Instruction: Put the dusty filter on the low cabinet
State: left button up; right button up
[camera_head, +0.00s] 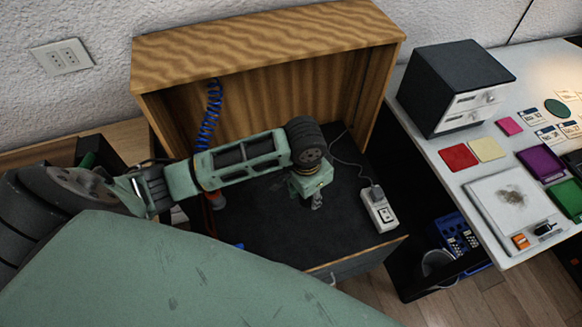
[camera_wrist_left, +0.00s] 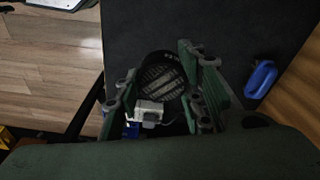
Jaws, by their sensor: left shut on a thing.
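My left gripper (camera_head: 317,201) points down over the dark surface of a wooden unit. In the left wrist view, its green fingers (camera_wrist_left: 162,98) are closed around a round dark piece with pale slats (camera_wrist_left: 160,80), which looks like the filter. In the head view, the held piece is mostly hidden by the gripper. I cannot tell whether it touches the surface. The wooden unit, perhaps the low cabinet, has a dark top (camera_head: 270,225), a tall wooden back and a front drawer. My right gripper is not in view.
A white power strip (camera_head: 380,208) with a cable lies right of the gripper. A coiled blue hose (camera_head: 210,115) hangs behind my arm. A white table (camera_head: 455,185) at right carries a black drawer box (camera_head: 440,80) and coloured cards. A blue-handled item (camera_wrist_left: 262,78) lies on the dark top.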

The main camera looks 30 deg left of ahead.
pick_arm(q)
jog(key=w+d+f+m+p, duration=0.2)
jog(key=w+f+m, duration=0.4)
jog(key=w+m, duration=0.25)
jog(key=m+b, duration=0.1)
jog(key=b, duration=0.1)
send_over(296, 220)
jog(key=shift+g+h, duration=0.3)
jog(key=shift+g, duration=0.1)
notch_tip(296, 220, down, 8)
jog(key=shift+a+r, duration=0.1)
jog(key=shift+a, duration=0.05)
notch_tip(296, 220, down, 4)
jog(key=b, duration=0.4)
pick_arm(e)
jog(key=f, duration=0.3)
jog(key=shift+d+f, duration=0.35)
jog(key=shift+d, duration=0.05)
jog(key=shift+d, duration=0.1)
pick_arm(q)
jog(key=o, duration=1.1)
